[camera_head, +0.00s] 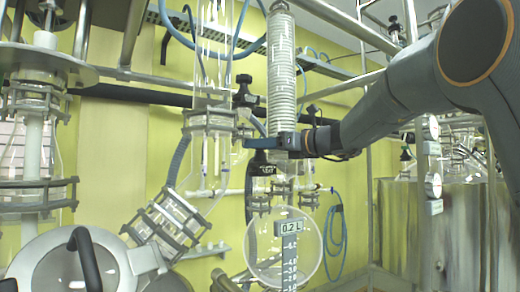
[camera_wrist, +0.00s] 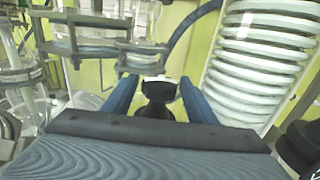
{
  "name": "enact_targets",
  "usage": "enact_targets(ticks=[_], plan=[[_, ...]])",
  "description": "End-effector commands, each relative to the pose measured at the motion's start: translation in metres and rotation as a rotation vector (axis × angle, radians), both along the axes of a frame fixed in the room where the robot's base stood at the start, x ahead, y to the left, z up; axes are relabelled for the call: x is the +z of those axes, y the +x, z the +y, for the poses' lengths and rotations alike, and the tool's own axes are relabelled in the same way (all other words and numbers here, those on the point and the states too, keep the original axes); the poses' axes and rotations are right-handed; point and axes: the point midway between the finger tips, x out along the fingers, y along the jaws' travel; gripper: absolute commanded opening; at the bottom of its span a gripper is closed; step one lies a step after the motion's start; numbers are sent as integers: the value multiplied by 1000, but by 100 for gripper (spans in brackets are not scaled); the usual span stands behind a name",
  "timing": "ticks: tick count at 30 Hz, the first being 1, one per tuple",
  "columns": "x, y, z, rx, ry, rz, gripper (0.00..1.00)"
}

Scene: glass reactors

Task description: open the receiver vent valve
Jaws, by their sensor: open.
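My gripper (camera_head: 258,143) reaches in from the right, level, with its blue fingers pointing left, in front of the lower end of the coiled condenser. In the wrist view its two blue fingers (camera_wrist: 158,97) are open, one on each side of a black valve handle (camera_wrist: 158,112) with a pale top. I cannot tell if either finger touches it. In the head view a black valve part (camera_head: 261,168) with a small label shows just below the fingers, above the round glass receiver (camera_head: 298,250) marked 0.2 L. The handle's turn position is not clear.
The ribbed condenser (camera_head: 281,65) stands close by, and on the right in the wrist view (camera_wrist: 262,60). A clamped glass flange (camera_head: 212,122) is left of the fingers. Another black knob (camera_head: 243,88) sits above. Steel rails and hoses crowd the space.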

Motion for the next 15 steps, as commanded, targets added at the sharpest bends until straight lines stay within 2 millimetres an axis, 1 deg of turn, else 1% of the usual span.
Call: enact_targets(ticks=[1, 6, 15], plan=[[0, -2, 3, -41, 3, -4, 52], [-1, -2, 3, -188, 4, -4, 52], [-1, -2, 4, -417, 6, -3, 52]])
